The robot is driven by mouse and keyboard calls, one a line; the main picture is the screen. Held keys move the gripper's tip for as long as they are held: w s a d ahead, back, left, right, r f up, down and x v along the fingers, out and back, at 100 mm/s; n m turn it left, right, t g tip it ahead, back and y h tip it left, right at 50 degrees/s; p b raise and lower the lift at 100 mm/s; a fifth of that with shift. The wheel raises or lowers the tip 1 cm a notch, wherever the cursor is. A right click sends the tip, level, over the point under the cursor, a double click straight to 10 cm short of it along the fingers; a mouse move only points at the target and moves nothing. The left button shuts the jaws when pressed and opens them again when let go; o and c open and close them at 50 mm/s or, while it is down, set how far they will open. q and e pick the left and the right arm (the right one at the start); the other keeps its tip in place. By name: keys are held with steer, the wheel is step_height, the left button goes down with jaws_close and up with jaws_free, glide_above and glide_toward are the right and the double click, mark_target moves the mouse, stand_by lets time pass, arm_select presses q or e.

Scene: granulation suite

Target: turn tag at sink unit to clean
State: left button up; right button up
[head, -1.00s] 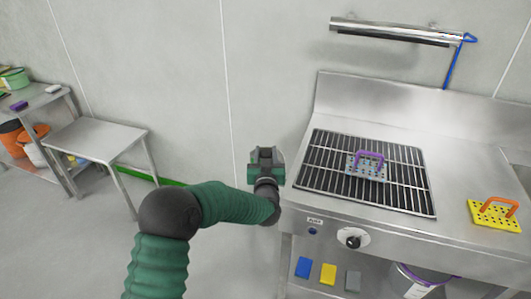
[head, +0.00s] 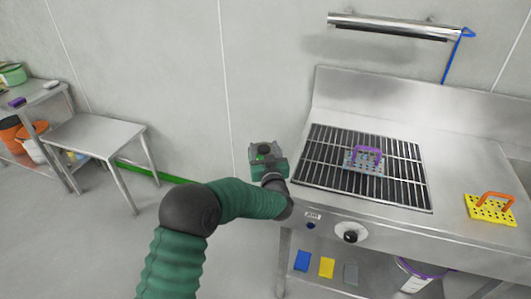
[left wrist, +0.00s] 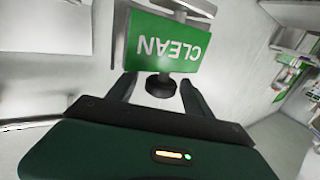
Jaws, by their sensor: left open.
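The tag (left wrist: 172,45) is a green plate with white CLEAN lettering, upside down in the left wrist view. A dark round knob (left wrist: 160,85) is at its lower edge. My left gripper (left wrist: 157,92) is open, its two fingers on either side of the knob; I cannot tell whether they touch it. In the head view my left gripper (head: 266,153) is beside the left end of the steel sink unit (head: 460,165), in front of the wall. The tag cannot be made out clearly there behind the gripper. My right gripper is not in view.
A black grate (head: 325,165) on the unit bears a purple-handled perforated block (head: 366,163). A yellow block with an orange handle (head: 490,208) is at the right. A bare steel table (head: 95,135) stands at left, with clear floor before it.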

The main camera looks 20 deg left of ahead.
arm_select(q)
steer(key=v, duration=1.6)
steer(key=shift+s+d, duration=0.25)
steer(key=shift+s, duration=0.1)
steer(key=s+a+f+m+g+h+p, duration=0.2)
steer(key=s+g+h+p, duration=0.2)
steer(key=s, duration=0.8)
steer(key=s+a+f+m+g+h+p, duration=0.2)
steer(key=s+g+p, duration=0.3)
steer(key=s+g, duration=0.4)
steer(key=s+a+m+h, duration=0.1)
steer(key=s, duration=0.3)
steer(key=shift+g+h, duration=0.3)
steer(key=shift+h, duration=0.1)
